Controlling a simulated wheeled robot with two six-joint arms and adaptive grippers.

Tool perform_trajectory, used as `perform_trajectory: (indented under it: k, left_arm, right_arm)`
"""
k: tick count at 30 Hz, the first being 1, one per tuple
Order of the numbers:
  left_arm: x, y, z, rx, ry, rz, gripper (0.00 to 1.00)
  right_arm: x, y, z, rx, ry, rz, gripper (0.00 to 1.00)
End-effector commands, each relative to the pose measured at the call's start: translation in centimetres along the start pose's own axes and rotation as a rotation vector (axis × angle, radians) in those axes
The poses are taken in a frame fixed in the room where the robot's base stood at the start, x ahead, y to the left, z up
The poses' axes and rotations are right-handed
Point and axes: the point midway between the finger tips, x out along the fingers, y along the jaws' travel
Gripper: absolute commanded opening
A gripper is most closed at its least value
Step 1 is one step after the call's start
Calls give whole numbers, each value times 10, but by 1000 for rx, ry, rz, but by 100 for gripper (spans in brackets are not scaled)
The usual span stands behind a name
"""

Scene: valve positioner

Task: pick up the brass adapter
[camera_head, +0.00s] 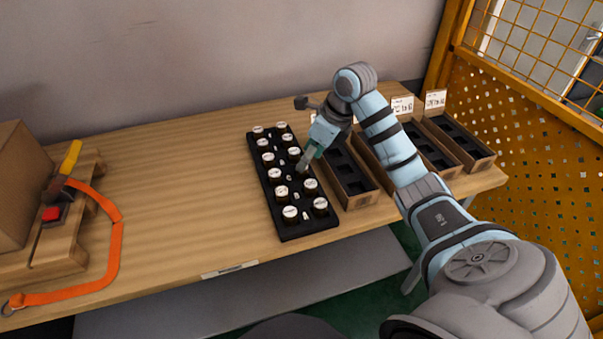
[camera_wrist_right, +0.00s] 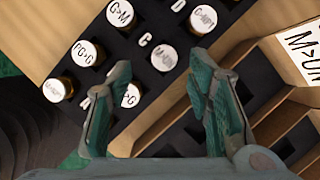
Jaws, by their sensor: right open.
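Several small round adapters with white labelled caps stand in two rows in a black tray (camera_head: 283,229). Brass-coloured sides show under some caps in the right wrist view, such as the one marked G>M (camera_wrist_right: 120,13). I cannot tell which is the task's brass adapter. My right gripper (camera_head: 308,158) is over the tray's right edge, about midway along it. In the wrist view its green fingers (camera_wrist_right: 160,72) are spread, with nothing held. A cap marked M>UN (camera_wrist_right: 163,58) shows between the fingertips; another cap (camera_wrist_right: 131,95) is beside the left finger. My left gripper is out of view.
Dark open boxes with compartments (camera_head: 356,200) stand right of the tray, some with white label cards (camera_head: 402,105). A wooden pallet (camera_head: 60,245) with an orange strap (camera_head: 117,240) is at the left. The table (camera_head: 180,190) between is bare. A yellow mesh fence (camera_head: 535,130) stands right.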

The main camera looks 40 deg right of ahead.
Motion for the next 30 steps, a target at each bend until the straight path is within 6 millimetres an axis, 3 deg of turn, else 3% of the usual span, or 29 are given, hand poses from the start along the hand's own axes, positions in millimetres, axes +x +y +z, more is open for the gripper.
perform_trajectory:
  k: [6, 13, 14, 22, 30]
  left_arm:
    - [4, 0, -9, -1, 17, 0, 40]
    - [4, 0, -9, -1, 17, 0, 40]
    - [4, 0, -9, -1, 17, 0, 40]
    - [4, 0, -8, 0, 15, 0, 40]
    - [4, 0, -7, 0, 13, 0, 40]
  right_arm:
    - [40, -5, -1, 2, 1, 2, 46]
    - [44, -5, -1, 2, 1, -1, 46]
    - [44, -5, -1, 2, 1, -1, 45]
    - [44, -5, -1, 2, 0, -1, 2]
    - [43, -5, -1, 2, 0, -1, 0]
